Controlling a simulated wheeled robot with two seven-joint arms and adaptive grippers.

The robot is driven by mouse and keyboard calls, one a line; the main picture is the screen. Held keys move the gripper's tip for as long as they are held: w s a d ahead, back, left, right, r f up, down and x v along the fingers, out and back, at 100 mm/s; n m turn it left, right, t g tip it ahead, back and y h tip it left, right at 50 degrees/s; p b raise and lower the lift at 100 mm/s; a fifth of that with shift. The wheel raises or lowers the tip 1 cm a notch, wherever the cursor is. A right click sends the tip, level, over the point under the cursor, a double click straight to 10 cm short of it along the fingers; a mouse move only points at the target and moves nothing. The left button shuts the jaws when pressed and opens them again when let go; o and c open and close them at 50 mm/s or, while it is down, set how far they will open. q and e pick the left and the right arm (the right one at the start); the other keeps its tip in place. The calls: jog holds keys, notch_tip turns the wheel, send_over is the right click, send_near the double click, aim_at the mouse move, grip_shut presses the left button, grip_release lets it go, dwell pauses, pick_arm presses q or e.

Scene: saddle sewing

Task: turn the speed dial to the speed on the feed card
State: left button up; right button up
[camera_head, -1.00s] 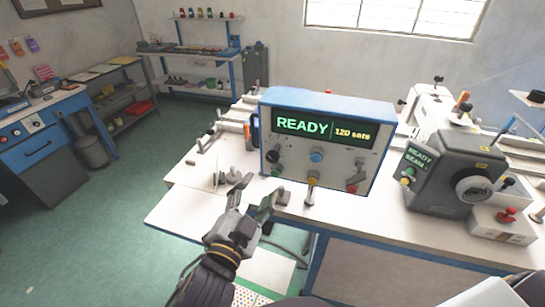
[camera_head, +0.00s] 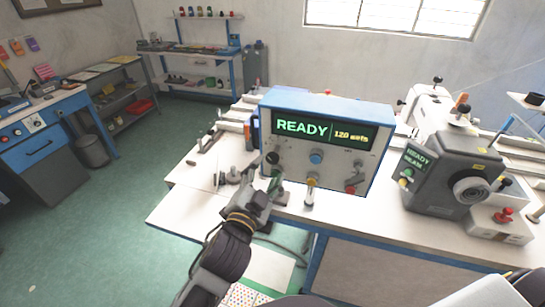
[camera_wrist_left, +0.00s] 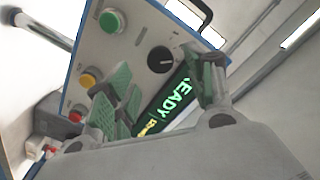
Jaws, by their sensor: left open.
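The control box (camera_head: 383,165) stands on the white table, its display (camera_head: 325,131) reading READY and what looks like 120 sets. A black dial (camera_head: 272,158) sits at the left of its front panel. In the left wrist view the black dial (camera_wrist_left: 160,60) shows a pale pointer mark; I cannot read any scale. My left gripper (camera_head: 264,181) is open just in front of the panel's lower left. In the wrist view its fingers lie either side of the dial, seemingly short of it. I cannot identify the feed card. My right gripper is out of view.
A green button (camera_wrist_left: 112,20) and a yellow button (camera_wrist_left: 88,80) are near the dial. A grey machine (camera_head: 452,170) stands to the right.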

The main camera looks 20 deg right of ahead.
aim_at(271, 161)
pick_arm(q)
jog(key=x, duration=0.3)
jog(key=shift+w+d+p, duration=0.15)
jog(key=shift+w+p, duration=0.1)
jog(key=shift+p, duration=0.05)
jog(key=shift+x, duration=1.5)
jog(key=c, duration=1)
jog(key=shift+c, duration=0.2)
